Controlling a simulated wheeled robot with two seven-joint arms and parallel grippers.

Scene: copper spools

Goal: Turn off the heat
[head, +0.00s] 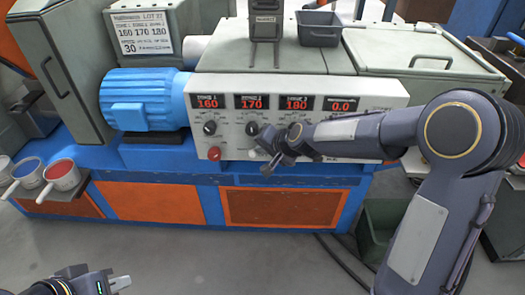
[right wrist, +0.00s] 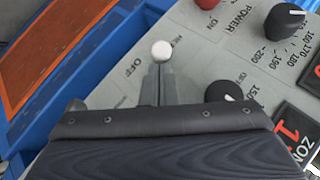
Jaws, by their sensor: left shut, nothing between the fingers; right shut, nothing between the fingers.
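The grey control panel (head: 228,140) on the machine front carries red displays reading 160, 170, 180 and 0.0. A white ball-tipped switch (right wrist: 161,50) stands on it in the right wrist view, near an OFF label (right wrist: 133,67). A red knob (right wrist: 207,3) marked POWER is beside it; it also shows in the head view (head: 214,153). My right gripper (right wrist: 160,72) is shut and empty, its tips right at the white ball; whether they touch it I cannot tell. It hides part of the panel in the head view (head: 270,166). My left gripper (head: 119,284) is shut and empty at lower left, away from the machine.
Black dial knobs (head: 210,128) sit under the displays, close to my right gripper; one shows in the right wrist view (right wrist: 224,92). A blue motor (head: 145,100) is left of the panel. Pots (head: 62,172) stand at far left.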

